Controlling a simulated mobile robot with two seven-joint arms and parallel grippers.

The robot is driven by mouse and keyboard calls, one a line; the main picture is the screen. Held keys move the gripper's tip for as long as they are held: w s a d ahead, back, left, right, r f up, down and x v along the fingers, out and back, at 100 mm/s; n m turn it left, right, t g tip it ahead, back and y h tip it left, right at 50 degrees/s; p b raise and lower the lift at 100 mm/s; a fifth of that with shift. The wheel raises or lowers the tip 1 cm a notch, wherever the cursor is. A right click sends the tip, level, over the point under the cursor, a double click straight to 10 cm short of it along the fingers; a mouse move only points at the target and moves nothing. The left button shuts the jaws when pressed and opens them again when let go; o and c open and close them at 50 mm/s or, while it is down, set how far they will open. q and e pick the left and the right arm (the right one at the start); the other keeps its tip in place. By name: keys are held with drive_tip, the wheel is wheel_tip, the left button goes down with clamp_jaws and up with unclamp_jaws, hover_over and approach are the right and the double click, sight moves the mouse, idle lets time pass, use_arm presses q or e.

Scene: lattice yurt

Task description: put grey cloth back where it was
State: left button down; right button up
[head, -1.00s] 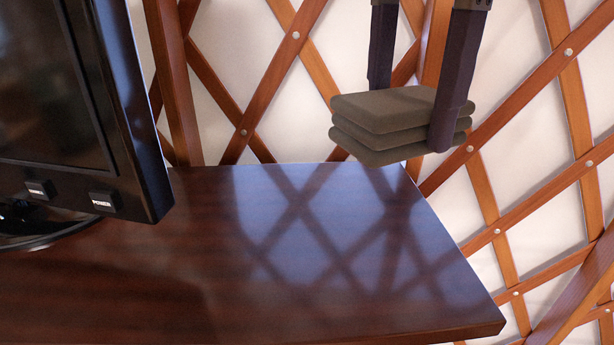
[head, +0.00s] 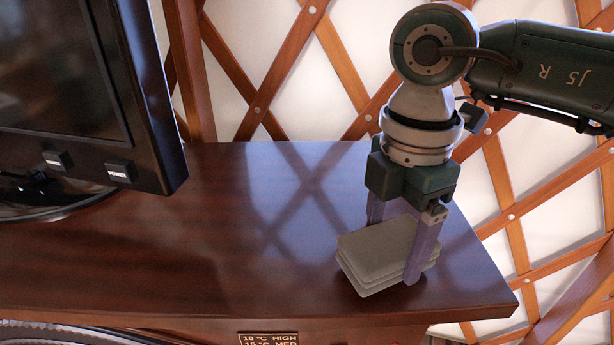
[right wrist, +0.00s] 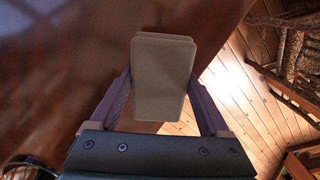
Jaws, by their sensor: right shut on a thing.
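The grey cloth (head: 376,250) is a folded stack of several layers, low over the right end of the dark wooden top. It also shows in the right wrist view (right wrist: 162,80) between the two fingers. My right gripper (head: 392,262) points down and is shut on the cloth, one finger on each side. Whether the cloth touches the wood or hangs just above it, I cannot tell. My left gripper is not in view.
The dark wooden top (head: 230,240) is clear between the cloth and a black monitor (head: 90,100) at the left. Its right edge lies close to the cloth. A wooden lattice wall (head: 290,60) stands behind.

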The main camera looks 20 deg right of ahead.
drive_tip(key=shift+f, duration=0.55)
drive_tip(key=shift+f, duration=0.1)
